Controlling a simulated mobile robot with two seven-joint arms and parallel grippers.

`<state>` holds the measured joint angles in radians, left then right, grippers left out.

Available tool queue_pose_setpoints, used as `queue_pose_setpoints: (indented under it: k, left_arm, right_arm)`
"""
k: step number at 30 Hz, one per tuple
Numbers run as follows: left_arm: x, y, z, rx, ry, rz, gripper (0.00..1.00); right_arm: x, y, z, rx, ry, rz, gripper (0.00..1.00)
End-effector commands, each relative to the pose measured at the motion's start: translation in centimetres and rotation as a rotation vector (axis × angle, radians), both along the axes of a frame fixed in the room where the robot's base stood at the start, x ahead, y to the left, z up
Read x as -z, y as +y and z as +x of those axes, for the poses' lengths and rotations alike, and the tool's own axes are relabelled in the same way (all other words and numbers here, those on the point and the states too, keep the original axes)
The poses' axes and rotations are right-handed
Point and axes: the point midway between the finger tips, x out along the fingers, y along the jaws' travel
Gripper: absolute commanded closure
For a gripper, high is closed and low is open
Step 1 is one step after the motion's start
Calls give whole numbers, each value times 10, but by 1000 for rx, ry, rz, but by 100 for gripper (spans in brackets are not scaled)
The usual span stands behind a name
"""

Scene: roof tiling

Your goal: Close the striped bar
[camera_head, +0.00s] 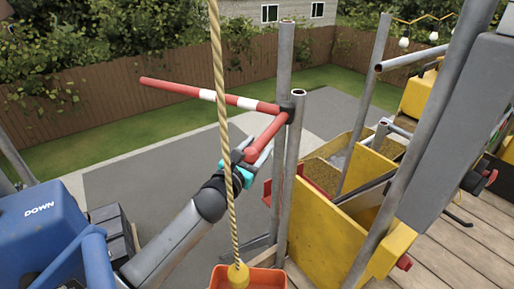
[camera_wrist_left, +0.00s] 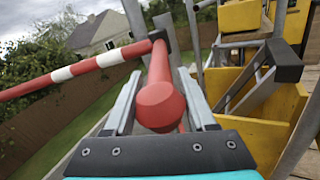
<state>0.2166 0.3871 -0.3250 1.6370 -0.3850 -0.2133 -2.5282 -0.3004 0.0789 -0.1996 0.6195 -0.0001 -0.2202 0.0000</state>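The striped bar (camera_head: 205,94), red with white bands, sticks out to the left from a black joint on a grey scaffold pole; it also shows in the left wrist view (camera_wrist_left: 90,65). A shorter plain red arm (camera_head: 268,138) runs from the same joint down toward my left gripper (camera_head: 248,160). In the left wrist view, the rounded end of this red arm (camera_wrist_left: 160,104) lies between my two fingers. The fingers are apart, with narrow gaps beside the red arm toward their tips. A rope partly hides the gripper in the head view. My right gripper does not show.
A rope (camera_head: 226,130) with an orange bucket (camera_head: 250,279) hangs in front of my left arm. Grey poles (camera_head: 284,85) and yellow boards (camera_head: 325,225) stand close on the right. A blue container (camera_head: 40,240) marked DOWN is at the lower left.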

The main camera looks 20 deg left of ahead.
Motion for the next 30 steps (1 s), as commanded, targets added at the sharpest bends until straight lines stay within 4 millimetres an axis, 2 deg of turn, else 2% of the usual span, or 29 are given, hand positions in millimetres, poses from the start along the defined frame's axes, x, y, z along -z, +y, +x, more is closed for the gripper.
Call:
queue_pose_setpoints:
  k: [1, 11, 25, 30]
  left_arm:
    - [0, 0, 0, 0, 0, 0, 62]
    - [0, 0, 0, 0, 0, 0, 100]
    - [1, -1, 0, 0, 1, -1, 100]
    - [3, -12, -1, -33, 2, -3, 100]
  right_arm:
    - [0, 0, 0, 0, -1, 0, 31]
    - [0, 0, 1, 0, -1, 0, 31]
    - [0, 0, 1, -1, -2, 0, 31]
    - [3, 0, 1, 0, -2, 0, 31]
